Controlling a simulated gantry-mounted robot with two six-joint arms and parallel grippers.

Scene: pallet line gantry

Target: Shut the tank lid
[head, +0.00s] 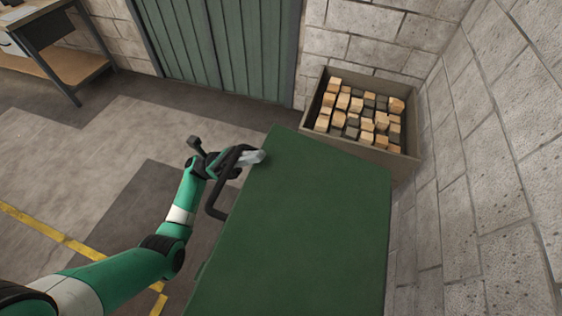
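A large flat dark green panel (300,225), which looks like the tank lid, fills the lower middle of the head view. From this angle I cannot tell how far open it stands, and no tank opening shows. My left gripper (252,158) is at the panel's upper left edge, its pale fingertips overlapping that edge in the picture. A black bar-shaped loop (214,200) lies beside the gripper, along the panel's left side. I cannot tell whether the fingers touch the panel or grip anything. My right gripper is not in view.
A bin (368,79) of wooden and dark blocks stands behind the panel. A block wall (490,170) runs close along the right. A green ribbed door (215,45) is at the back. A workbench (45,35) is at the far left. The floor to the left is clear.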

